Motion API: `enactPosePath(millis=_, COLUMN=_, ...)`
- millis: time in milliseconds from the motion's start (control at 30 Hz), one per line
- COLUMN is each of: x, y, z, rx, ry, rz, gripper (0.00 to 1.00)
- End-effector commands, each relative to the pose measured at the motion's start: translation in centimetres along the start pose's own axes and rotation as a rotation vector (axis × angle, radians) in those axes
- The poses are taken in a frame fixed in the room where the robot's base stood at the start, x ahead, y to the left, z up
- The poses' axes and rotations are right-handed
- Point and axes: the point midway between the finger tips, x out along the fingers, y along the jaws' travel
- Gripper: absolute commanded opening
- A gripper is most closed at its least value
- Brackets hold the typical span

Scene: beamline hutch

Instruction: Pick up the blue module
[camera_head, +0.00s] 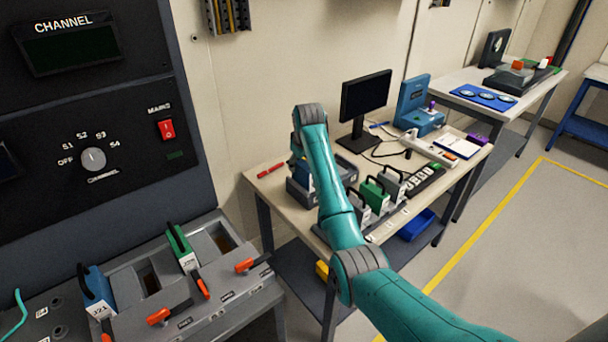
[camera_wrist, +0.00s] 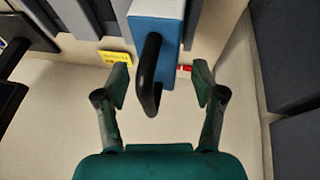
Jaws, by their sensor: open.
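In the wrist view a blue module (camera_wrist: 154,35) with a black loop handle (camera_wrist: 150,75) stands at the top middle. My gripper (camera_wrist: 160,82) is open, with one finger on each side of the handle. A gap shows between each finger and the handle. Another blue module (camera_head: 96,288) with a black handle sits in the left rack, away from my arm.
The table (camera_head: 262,183) also holds grey and green handled modules (camera_head: 372,194), a monitor (camera_head: 366,97) and a red marker-like object (camera_head: 270,170). The rack (camera_head: 215,300) at left has orange levers and an open slot (camera_head: 212,241). Floor at right is clear.

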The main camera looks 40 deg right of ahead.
Motion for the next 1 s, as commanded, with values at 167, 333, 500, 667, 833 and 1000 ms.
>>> enactPosePath(millis=167, x=0.0, y=0.0, z=0.0, rx=0.0, ry=0.0, rz=0.0, gripper=0.51)
enactPosePath(millis=333, x=0.0, y=0.0, z=0.0, rx=0.0, ry=0.0, rz=0.0, gripper=0.09)
enactPosePath(millis=500, x=-0.1, y=0.0, z=0.0, rx=0.0, ry=0.001, rz=0.001, gripper=0.0)
enactPosePath(millis=667, x=-0.3, y=0.1, z=-0.1, rx=0.0, ry=0.001, rz=0.001, gripper=0.0)
enactPosePath(millis=833, x=-2.2, y=0.5, z=-1.0, rx=0.0, ry=0.004, rz=0.003, gripper=0.0)
enactPosePath(millis=1000, x=-5.2, y=1.2, z=-2.2, rx=0.0, ry=0.005, rz=0.003, gripper=0.0)
